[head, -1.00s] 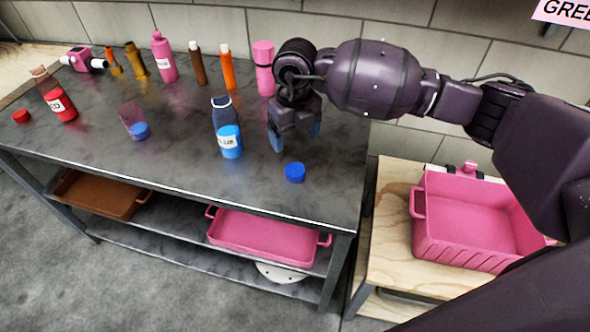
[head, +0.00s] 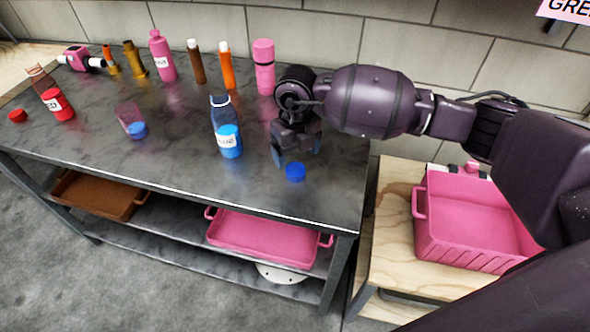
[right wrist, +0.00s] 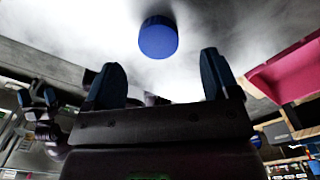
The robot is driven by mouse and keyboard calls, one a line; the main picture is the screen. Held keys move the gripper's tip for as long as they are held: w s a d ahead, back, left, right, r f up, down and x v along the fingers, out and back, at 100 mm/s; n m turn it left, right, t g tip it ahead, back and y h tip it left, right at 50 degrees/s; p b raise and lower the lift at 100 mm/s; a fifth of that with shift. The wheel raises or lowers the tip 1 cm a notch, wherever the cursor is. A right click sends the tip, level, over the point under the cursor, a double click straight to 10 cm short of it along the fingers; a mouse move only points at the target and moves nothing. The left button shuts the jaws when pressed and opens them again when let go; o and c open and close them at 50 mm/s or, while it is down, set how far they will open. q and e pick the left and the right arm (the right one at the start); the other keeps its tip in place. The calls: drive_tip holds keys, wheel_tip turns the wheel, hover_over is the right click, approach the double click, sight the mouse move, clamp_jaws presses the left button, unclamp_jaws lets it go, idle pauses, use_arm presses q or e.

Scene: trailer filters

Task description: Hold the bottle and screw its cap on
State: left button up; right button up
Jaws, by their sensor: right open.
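A clear bottle with blue contents and a white label (head: 228,140) stands upright and uncapped on the dark table. A blue cap (head: 295,172) lies on the table to its right, near the front edge; it also shows in the right wrist view (right wrist: 158,38), just beyond the fingertips. My right gripper (head: 296,158) points down above the table right beside the cap, open and empty. Its two blue-tipped fingers show apart in the right wrist view (right wrist: 162,75). A second bottle, with red contents (head: 57,104), stands uncapped at the far left, with a red cap (head: 17,115) beside it. My left gripper is out of the head view.
A tipped clear cup with blue at its end (head: 132,122) lies left of the blue bottle. Several bottles and tubes line the back, including a pink bottle (head: 264,66). A pink bin (head: 470,250) stands on a wooden table at right.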

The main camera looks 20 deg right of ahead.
sight(296, 169)
drive_tip(key=shift+r, duration=0.1)
drive_tip(key=shift+s+a+f+b, duration=0.1)
drive_tip(key=shift+f+b, duration=0.45)
drive_tip(key=shift+f, duration=2.1)
drive_tip(key=shift+r, duration=0.1)
drive_tip(key=c, duration=1)
